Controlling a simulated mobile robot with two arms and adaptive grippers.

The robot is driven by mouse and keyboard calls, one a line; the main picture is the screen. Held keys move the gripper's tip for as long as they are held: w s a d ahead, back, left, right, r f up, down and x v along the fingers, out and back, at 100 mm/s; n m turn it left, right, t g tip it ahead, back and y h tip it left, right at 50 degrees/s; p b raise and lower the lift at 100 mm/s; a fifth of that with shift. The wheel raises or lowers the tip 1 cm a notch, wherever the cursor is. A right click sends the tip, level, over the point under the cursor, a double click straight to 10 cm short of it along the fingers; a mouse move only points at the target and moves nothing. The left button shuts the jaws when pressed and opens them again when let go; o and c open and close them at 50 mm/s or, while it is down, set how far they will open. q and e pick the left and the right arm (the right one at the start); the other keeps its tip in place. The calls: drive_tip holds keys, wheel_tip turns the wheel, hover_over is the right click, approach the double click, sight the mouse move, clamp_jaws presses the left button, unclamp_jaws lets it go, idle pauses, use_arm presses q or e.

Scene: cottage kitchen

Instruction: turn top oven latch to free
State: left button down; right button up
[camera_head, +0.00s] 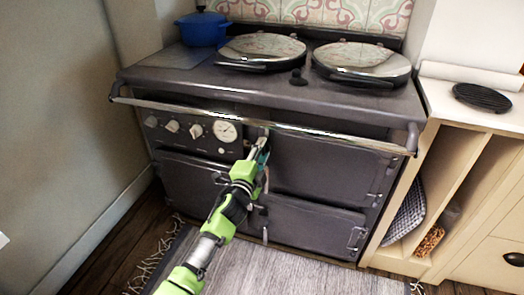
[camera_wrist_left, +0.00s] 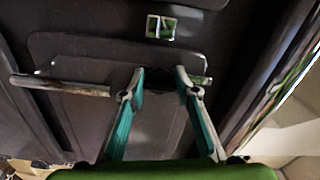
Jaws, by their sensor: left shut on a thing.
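The dark range cooker stands ahead with its top oven door (camera_head: 325,165) at the upper right of its front. The top oven latch is at that door's left edge, mostly hidden by my left gripper (camera_head: 261,147). My left gripper reaches in from below and is shut on the latch. In the left wrist view, its two teal-backed fingers (camera_wrist_left: 160,72) stand a little apart. A metal bar (camera_wrist_left: 60,86) shows to the left of them, against the dark oven front. My right gripper is not in view.
A chrome rail (camera_head: 290,128) runs across the range just above my left gripper. Control knobs and a round gauge (camera_head: 225,131) sit left of it. A lower oven door (camera_head: 315,222) is below. A grey rug (camera_head: 290,270) covers the floor in front. Cabinets (camera_head: 480,190) stand at the right.

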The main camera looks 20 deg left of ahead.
use_arm(q)
drive_tip(key=shift+r, duration=0.1)
idle(0.3)
drive_tip(key=c, duration=1.6)
unclamp_jaws()
drive_tip(key=s, duration=1.2)
drive_tip(key=shift+a, duration=0.2)
